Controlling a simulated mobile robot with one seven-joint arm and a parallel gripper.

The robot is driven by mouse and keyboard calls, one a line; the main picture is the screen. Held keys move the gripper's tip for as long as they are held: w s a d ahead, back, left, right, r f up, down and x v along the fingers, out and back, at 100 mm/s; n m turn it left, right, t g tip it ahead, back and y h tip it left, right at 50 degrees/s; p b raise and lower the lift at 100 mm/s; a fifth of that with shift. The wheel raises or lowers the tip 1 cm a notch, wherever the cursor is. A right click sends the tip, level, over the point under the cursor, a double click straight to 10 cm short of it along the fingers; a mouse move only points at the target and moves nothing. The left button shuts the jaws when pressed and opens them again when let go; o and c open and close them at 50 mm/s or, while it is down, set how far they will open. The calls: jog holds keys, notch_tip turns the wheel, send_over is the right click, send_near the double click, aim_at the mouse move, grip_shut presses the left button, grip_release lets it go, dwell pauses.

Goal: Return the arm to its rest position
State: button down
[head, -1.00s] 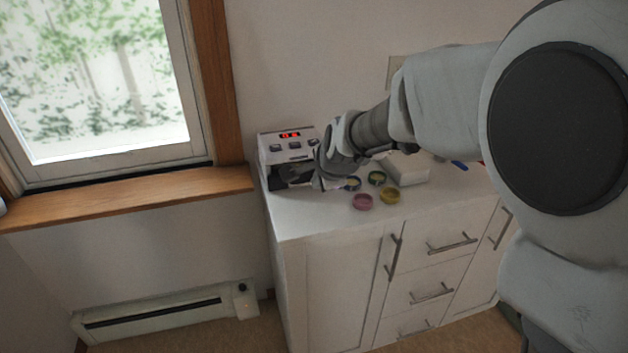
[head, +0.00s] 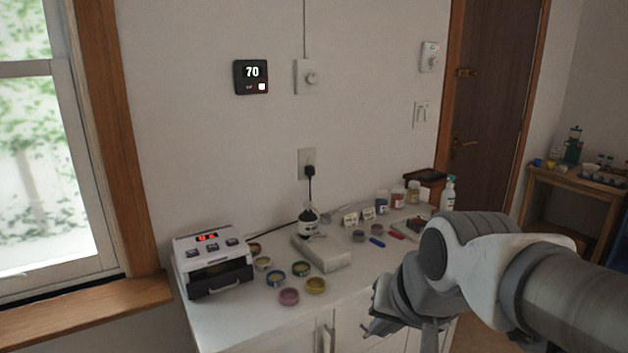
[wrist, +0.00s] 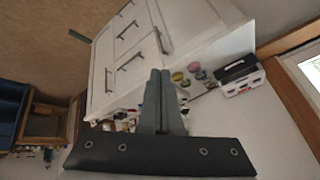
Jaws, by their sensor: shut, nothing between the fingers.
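My gripper (head: 372,318) is in front of the white cabinet, near the front edge of its top in the head view. My arm reaches in from the right. In the wrist view the two fingers of my gripper (wrist: 160,72) lie together, shut with nothing between them. The wrist view is turned on its side and shows the cabinet front and drawers beyond the fingers.
The cabinet top (head: 240,315) holds a white device with a red display (head: 213,263), several small colored pots, a white box (head: 321,252) and several bottles. A wooden table (head: 578,185) stands at the far right. A window (head: 45,165) is at left.

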jog(key=s+d+f+n+h, duration=0.1)
jog(key=s+d+n, duration=0.1)
jog(key=s+d, duration=0.4)
notch_tip(320, 180, up, 12)
jog(key=s+a+p, duration=0.1)
jog(key=p, duration=1.1)
jog(key=shift+s+n, duration=0.3)
